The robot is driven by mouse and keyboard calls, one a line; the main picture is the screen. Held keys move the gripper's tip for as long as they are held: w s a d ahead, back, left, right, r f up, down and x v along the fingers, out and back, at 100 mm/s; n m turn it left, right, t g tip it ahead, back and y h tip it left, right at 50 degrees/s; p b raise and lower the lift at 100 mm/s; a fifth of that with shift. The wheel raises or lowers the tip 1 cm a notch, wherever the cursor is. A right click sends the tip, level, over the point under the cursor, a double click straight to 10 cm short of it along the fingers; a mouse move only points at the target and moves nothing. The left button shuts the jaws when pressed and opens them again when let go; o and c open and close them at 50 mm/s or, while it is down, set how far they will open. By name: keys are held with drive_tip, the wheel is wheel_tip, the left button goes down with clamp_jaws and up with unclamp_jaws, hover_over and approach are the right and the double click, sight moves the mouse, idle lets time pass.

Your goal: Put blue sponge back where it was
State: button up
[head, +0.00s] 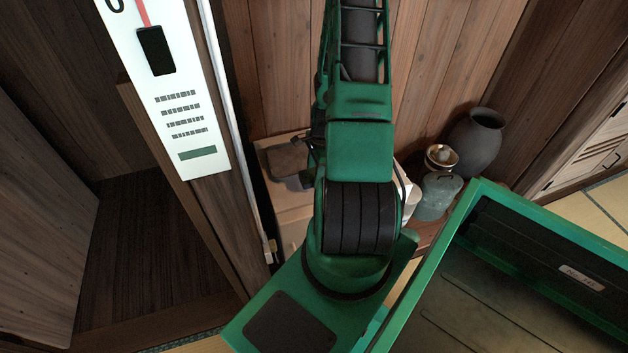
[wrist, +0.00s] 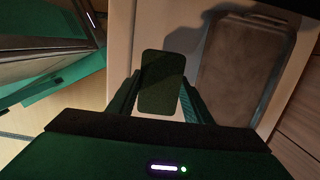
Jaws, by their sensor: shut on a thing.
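My gripper (wrist: 160,98) is shut on a dark block with rounded corners, which I take to be the blue sponge (wrist: 162,72); it looks nearly black-green in the shade. In the wrist view the sponge sits between the two fingers, above a pale surface (wrist: 118,45). I cannot tell whether it touches that surface. In the head view my arm covers most of the gripper, and the sponge cannot be made out there.
A brown rounded slab (wrist: 232,75) lies on the pale surface right of the sponge; it also shows in the head view (head: 287,160). A dark vase (head: 476,140), small bowl (head: 441,157) and grey-green jar (head: 437,195) stand right of my arm. A wooden wall is behind.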

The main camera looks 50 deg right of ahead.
drive_tip(key=shift+f, duration=2.05)
drive_tip(key=o, duration=1.2)
